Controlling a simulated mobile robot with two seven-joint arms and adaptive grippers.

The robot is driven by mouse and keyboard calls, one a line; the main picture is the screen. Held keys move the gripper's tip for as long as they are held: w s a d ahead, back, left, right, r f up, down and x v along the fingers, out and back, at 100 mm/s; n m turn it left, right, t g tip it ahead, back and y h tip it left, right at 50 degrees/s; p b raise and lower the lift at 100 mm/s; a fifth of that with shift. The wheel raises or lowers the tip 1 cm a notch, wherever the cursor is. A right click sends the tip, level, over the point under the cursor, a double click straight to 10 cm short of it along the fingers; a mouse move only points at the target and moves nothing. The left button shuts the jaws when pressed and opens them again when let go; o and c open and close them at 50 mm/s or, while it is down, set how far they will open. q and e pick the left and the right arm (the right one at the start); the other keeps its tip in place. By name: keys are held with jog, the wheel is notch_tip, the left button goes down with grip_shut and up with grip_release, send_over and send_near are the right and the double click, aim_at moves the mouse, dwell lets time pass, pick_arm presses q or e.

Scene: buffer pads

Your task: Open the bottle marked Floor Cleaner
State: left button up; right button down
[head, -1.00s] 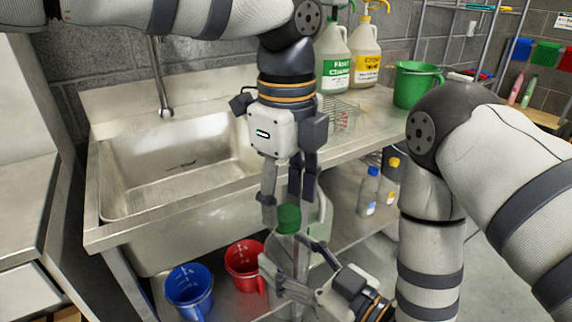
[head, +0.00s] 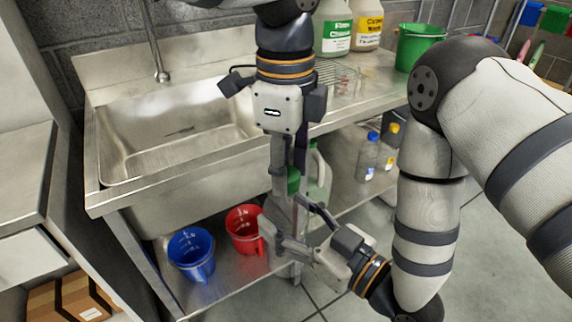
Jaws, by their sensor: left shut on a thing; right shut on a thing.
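A translucent bottle (head: 317,173) with a side handle and a green cap (head: 293,182) is held below the counter's front edge. Its label is hidden, so I cannot read its marking. My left gripper (head: 288,180) points down from above and is shut on the green cap. My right gripper (head: 286,222) comes in from the lower right and is shut on the bottle's body, below the cap. The fingers cover much of the bottle. I cannot tell whether the cap is loose.
A steel sink counter (head: 225,165) carries two large jugs, one green-labelled (head: 335,38) and one yellow-labelled (head: 368,34), and a green bucket (head: 418,48). Small bottles (head: 368,160) stand farther right.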

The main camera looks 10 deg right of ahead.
pick_arm(q)
jog(key=n, duration=0.4)
jog(key=shift+r+n, duration=0.1)
jog(key=shift+n, duration=0.3)
jog(key=n, duration=1.2)
jog(key=shift+n, duration=0.4)
jog(key=shift+r, duration=0.1)
jog(key=shift+r, duration=1)
